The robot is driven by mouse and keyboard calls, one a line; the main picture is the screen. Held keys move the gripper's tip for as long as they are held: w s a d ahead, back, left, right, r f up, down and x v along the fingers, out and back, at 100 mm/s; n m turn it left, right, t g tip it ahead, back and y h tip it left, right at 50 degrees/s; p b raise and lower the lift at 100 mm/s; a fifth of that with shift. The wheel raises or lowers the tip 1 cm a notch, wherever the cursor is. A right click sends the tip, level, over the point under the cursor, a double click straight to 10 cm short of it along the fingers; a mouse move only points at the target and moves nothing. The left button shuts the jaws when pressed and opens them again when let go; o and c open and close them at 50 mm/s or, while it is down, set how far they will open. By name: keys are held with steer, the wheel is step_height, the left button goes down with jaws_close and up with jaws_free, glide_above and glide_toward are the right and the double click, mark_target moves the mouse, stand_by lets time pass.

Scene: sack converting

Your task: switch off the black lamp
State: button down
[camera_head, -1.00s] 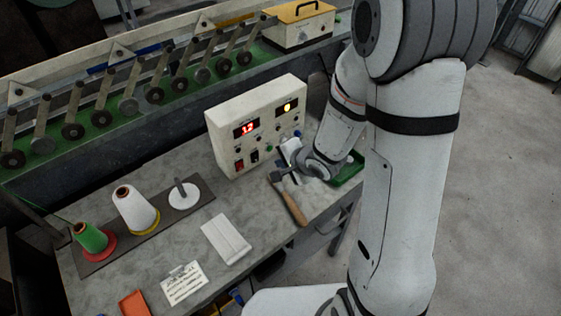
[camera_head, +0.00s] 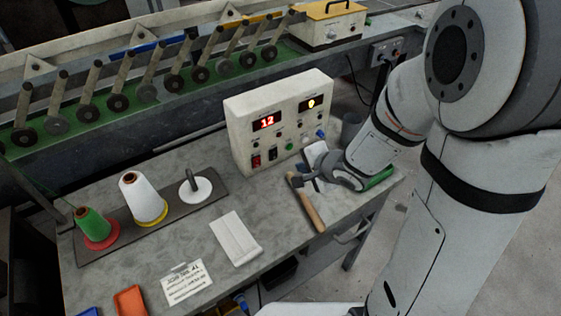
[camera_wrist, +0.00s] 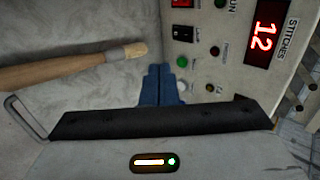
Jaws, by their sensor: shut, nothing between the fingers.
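A cream control box (camera_head: 240,113) stands on the bench with a black rocker switch (camera_head: 273,153) beside a red one (camera_head: 256,161). In the wrist view the black switch (camera_wrist: 187,33) is above a green button (camera_wrist: 182,61); its on or off position is unclear. No separate black lamp can be made out. A yellow light (camera_head: 311,104) glows in the box's upper right window. My gripper (camera_head: 298,181) is in front of the box, low over the bench. In the wrist view its blue fingers (camera_wrist: 160,85) are shut and empty, apart from the black switch.
A wooden-handled tool (camera_head: 312,213) lies in front of the box, close to my gripper. A blue knob (camera_head: 320,134) sits at the box's right. Thread cones (camera_head: 137,196), a white pad (camera_head: 235,238) and a paper card (camera_head: 187,283) lie to the left.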

steer(key=shift+w+a+p, duration=0.1)
steer(key=shift+p, duration=0.25)
steer(key=p, duration=0.3)
glide_toward(275, 159)
step_height(275, 159, down, 3)
steer(key=shift+f, duration=0.2)
steer(key=w+a, duration=0.2)
steer(key=w, duration=0.1)
steer(key=shift+f, duration=0.3)
steer(key=shift+w+a+f+p, duration=0.1)
steer(key=shift+w+a+p, duration=0.15)
steer(key=shift+w+p, duration=0.1)
